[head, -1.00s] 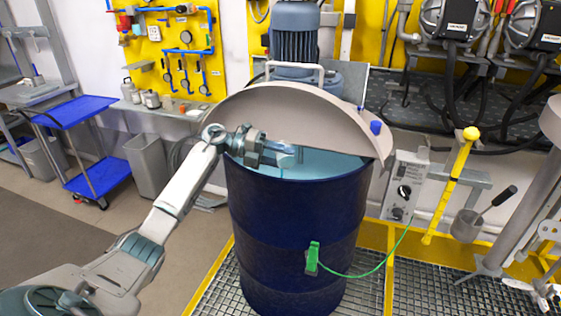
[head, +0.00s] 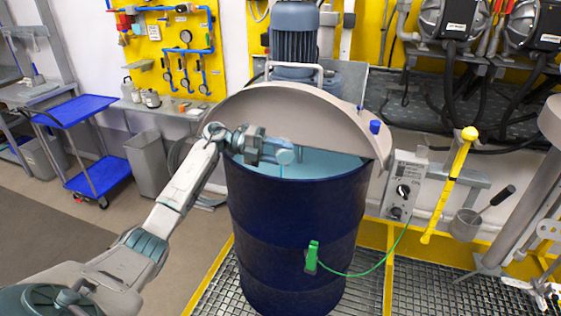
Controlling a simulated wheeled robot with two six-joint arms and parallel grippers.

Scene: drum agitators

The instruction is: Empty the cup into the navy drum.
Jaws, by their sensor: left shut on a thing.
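The navy drum (head: 295,230) stands upright on the grating, with pale blue liquid (head: 325,168) showing inside near the rim. A grey half lid (head: 305,115) covers its back part. My left gripper (head: 268,149) reaches over the drum's left rim and is shut on a small pale cup (head: 284,157). The cup is over the open front part, tipped so that a round end shows. A thin pale streak appears just below it. The cup's inside is hidden, so I cannot tell what it holds. My right gripper is not in view.
A green clamp (head: 312,257) with a green wire grips the drum's front. A grey control box (head: 405,183), a yellow rod (head: 450,180) and a metal dipper (head: 466,224) are at the right. A blue cart (head: 85,120) stands at the left.

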